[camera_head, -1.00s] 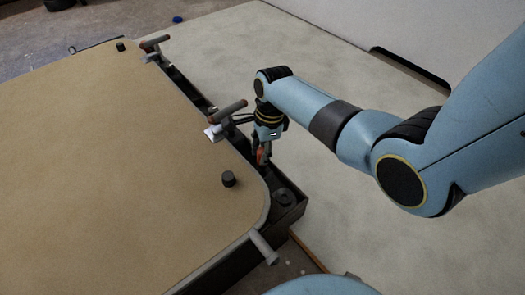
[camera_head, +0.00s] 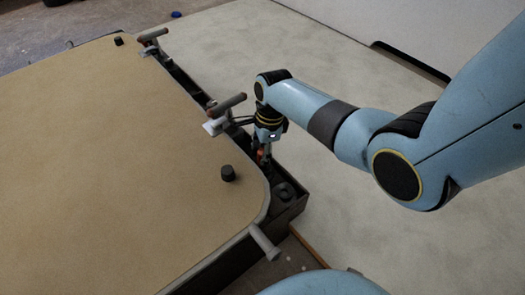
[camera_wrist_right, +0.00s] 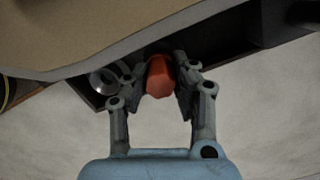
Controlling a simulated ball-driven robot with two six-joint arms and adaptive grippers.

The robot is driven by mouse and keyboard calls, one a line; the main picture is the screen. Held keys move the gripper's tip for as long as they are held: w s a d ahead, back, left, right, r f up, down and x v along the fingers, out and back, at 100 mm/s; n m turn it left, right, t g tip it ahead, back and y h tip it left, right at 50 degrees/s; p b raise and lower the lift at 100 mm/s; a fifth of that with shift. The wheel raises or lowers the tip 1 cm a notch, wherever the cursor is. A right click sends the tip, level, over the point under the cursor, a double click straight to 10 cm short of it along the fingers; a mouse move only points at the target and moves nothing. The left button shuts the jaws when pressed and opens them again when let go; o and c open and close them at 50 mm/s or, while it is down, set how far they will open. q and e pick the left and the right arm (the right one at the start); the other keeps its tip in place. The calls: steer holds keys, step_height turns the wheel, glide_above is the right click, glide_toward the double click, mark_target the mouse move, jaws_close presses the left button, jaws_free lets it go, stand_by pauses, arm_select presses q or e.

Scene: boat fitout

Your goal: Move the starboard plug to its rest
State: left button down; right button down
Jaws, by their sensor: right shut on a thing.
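My right gripper (camera_head: 262,153) points down into the dark channel (camera_head: 297,206) along the board's right edge. In the right wrist view its two fingers (camera_wrist_right: 157,78) are shut on a red, many-sided piece (camera_wrist_right: 159,84), which I take to be the starboard plug. In the head view only a little of the plug (camera_head: 261,155) shows between the fingers. A round, ring-like fitting (camera_head: 284,191) sits in the channel's near corner and may be the rest. In the wrist view a similar silvery round fitting (camera_wrist_right: 107,79) lies left of the plug. My left gripper is out of view.
The tan board (camera_head: 110,160) fills the left side, with a black knob (camera_head: 228,173) near its corner. A clamp with a dark handle (camera_head: 227,104) stands close to my right gripper. Another handle (camera_head: 264,241) juts out at the near edge. Pale floor is clear at right.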

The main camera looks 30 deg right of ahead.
steer(key=shift+f+b, duration=0.5)
steer(key=shift+f, duration=0.5)
steer(key=c, duration=1)
jaws_free()
steer(key=shift+r, duration=0.15)
